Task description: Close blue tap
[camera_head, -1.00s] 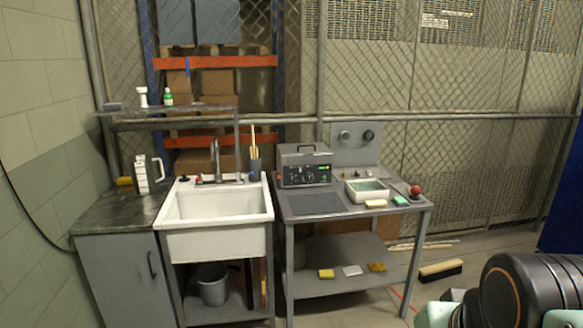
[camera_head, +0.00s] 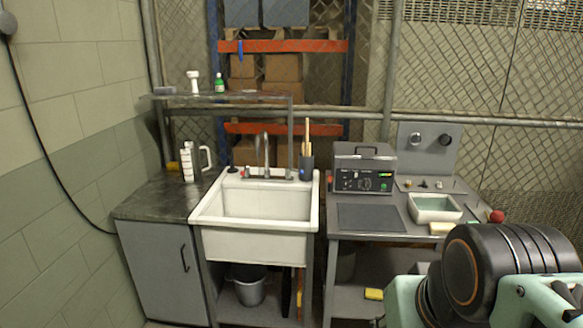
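The white sink (camera_head: 255,245) stands in the middle of the head camera view, with a grey curved faucet (camera_head: 266,150) at its back edge. A small tap with a reddish mark (camera_head: 247,173) sits left of the spout. A small tap handle (camera_head: 288,174) sits right of the spout; it is too small to tell its blue colour or how far it is turned. My gripper is not in view; only a dark and pale green part of my arm shows at the lower right, well in front of the sink.
A dark-topped cabinet (camera_head: 160,196) with a white jug (camera_head: 188,162) stands left of the sink. A grey bench (camera_head: 371,221) with a control box (camera_head: 363,172) and a white tray (camera_head: 434,217) stands right. A cup of sticks (camera_head: 306,168) is beside the right tap.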

